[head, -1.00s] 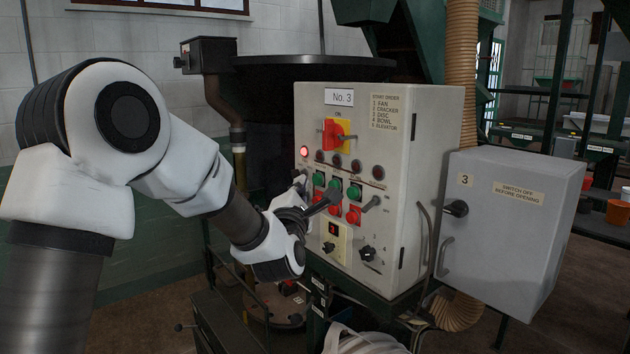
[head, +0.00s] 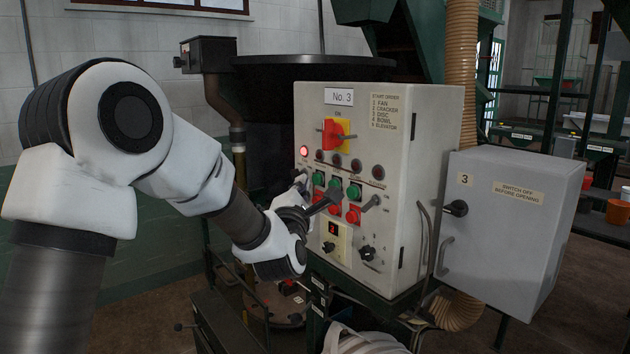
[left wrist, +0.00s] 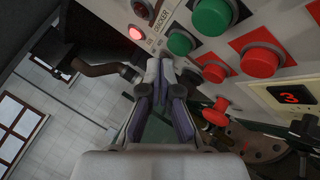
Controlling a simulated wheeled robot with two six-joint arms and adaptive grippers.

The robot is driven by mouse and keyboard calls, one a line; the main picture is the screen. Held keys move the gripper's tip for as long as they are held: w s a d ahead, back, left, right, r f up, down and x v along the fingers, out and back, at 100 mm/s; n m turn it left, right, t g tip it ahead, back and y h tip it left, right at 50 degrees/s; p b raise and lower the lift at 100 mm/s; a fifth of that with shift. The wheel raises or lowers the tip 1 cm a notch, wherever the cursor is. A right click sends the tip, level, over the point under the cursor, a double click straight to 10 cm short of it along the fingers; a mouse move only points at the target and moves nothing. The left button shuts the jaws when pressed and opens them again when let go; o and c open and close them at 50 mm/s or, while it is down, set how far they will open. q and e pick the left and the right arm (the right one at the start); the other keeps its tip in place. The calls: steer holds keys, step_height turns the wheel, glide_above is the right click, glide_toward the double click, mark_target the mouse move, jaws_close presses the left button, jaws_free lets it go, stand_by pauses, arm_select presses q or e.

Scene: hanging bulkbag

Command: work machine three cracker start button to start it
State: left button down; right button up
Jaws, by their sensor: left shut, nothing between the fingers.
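The grey machine three control panel (head: 430,130) carries a "No. 3" label and rows of green and red buttons. The left green button (head: 319,178) and the middle green button (head: 335,184) show in the head view. My left gripper (head: 329,198) is shut and empty, its tips in front of the button rows. In the left wrist view the shut fingertips (left wrist: 165,62) are just below a green button (left wrist: 180,43). The "CRACKER" label (left wrist: 160,19) is above that button. I cannot tell whether the tips touch the panel. My right gripper is not in view.
A lit red lamp (head: 303,151) is at the panel's left, with dark lamps beside it. A red-and-yellow rotary switch (head: 336,134) is above. A grey box (head: 515,230) juts out at right.

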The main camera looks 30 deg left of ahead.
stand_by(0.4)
arm_select(q)
steer(key=shift+w+d+b, duration=0.2)
steer(key=shift+w+b, duration=0.15)
steer(key=shift+w, duration=0.05)
steer(key=shift+w+d, duration=0.1)
steer(key=shift+w, duration=0.3)
stand_by(0.6)
steer(key=shift+s+b, duration=0.1)
steer(key=shift+b, duration=0.2)
steer(key=shift+s+a+b, duration=0.3)
steer(key=shift+s+b, duration=0.25)
steer(key=shift+s, duration=0.15)
